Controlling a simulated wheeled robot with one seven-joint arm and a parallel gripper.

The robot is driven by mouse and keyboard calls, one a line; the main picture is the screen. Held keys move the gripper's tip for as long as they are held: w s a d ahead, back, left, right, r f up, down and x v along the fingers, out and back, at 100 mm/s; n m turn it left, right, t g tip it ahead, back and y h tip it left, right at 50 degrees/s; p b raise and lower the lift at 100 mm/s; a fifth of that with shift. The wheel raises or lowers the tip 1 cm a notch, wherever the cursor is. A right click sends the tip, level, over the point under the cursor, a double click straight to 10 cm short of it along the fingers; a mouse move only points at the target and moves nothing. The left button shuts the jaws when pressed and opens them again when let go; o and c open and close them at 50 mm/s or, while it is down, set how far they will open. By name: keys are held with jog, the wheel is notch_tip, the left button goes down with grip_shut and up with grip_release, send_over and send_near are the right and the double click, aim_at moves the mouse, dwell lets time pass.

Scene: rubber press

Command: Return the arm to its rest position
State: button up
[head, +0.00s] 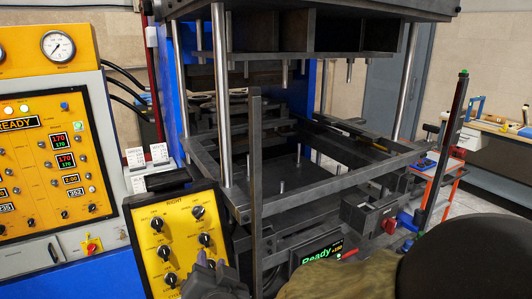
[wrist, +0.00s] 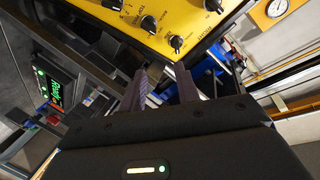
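My gripper (wrist: 162,82) shows in the wrist view with its two grey fingers apart and nothing between them. The yellow knob panel (wrist: 150,20) lies beyond the fingertips in that view. In the head view, part of my gripper (head: 208,274) shows at the bottom, in front of the lower part of the yellow knob panel (head: 178,236). I cannot tell the exact gap between the fingertips and the panel. The rubber press (head: 318,135), with dark frame, shiny columns and open middle, stands behind it.
A dark upright post (head: 257,190) stands just right of the knob panel. A yellow control cabinet (head: 45,150) with gauges fills the left. A green "Ready" display (head: 322,252) sits low at the press front. A workbench (head: 500,130) stands at the far right.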

jog(key=w+d+f+n+g, duration=0.2)
jog(key=w+d+f+g, duration=0.1)
jog(key=d+f, duration=0.3)
jog(key=s+d+f+n+g+h, duration=0.1)
jog(key=s+d+f+g, duration=0.3)
jog(key=d, duration=0.6)
jog(key=s+d+f+n+g+h, duration=0.1)
jog(key=s+d+f+g+h, duration=0.2)
jog(key=d, duration=0.8)
notch_tip(320, 180, down, 2)
jog(key=shift+s+d+f+g+h, duration=0.2)
jog(key=shift+s+d+g+h, duration=0.15)
jog(key=shift+s+g, duration=0.7)
jog(key=shift+w, duration=0.2)
